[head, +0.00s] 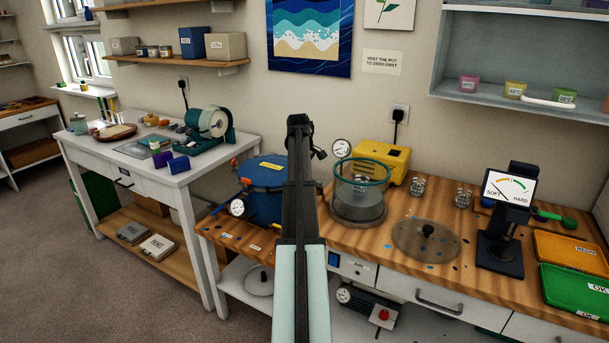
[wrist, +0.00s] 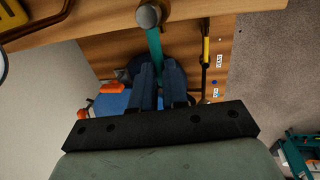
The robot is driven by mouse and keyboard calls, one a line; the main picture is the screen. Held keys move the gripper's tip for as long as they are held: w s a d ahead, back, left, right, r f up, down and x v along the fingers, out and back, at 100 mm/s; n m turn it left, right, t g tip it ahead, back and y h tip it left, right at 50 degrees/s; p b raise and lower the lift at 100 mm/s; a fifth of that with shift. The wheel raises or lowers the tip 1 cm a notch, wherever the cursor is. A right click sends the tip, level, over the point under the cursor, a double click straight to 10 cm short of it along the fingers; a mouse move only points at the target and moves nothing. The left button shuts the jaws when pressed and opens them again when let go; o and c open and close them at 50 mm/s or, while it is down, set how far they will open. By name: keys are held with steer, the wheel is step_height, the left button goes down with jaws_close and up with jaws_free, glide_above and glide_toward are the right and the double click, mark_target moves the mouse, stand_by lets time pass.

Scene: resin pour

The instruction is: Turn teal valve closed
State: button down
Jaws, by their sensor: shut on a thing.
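The teal valve shows in the wrist view as a straight teal lever (wrist: 155,46) running from a round grey metal end (wrist: 148,15) down toward my fingers. My gripper (wrist: 158,69) is shut on the lever's lower end, with one dark finger on each side of it. The fingers hide that end, so I cannot tell exactly how far they reach along it. In the head view my arm stands in the middle of the picture and hides the teal valve and my fingertips.
The blue pot (head: 265,190) with orange clamps stands left of my arm, its gauge (head: 237,208) at the front. A clear chamber with a teal rim (head: 362,162) and a yellow pump (head: 384,160) are close on the right. A round lid (head: 427,243) lies on the wooden bench.

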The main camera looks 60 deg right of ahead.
steer(key=shift+a, duration=0.1)
stand_by(0.5)
steer(key=s+a+n+t+y, duration=0.2)
steer(key=s+a+n, duration=0.2)
steer(key=n, duration=1.2)
steer(key=shift+s+a+n, duration=0.3)
steer(key=shift+s+a, duration=0.1)
steer(key=shift+s, duration=0.35)
steer(key=c, duration=1.1)
jaws_free()
steer(key=shift+c, duration=0.2)
step_height(320, 180, up, 14)
steer(key=s, duration=0.2)
steer(key=shift+s+a+f, duration=0.2)
steer(key=shift+s, duration=0.2)
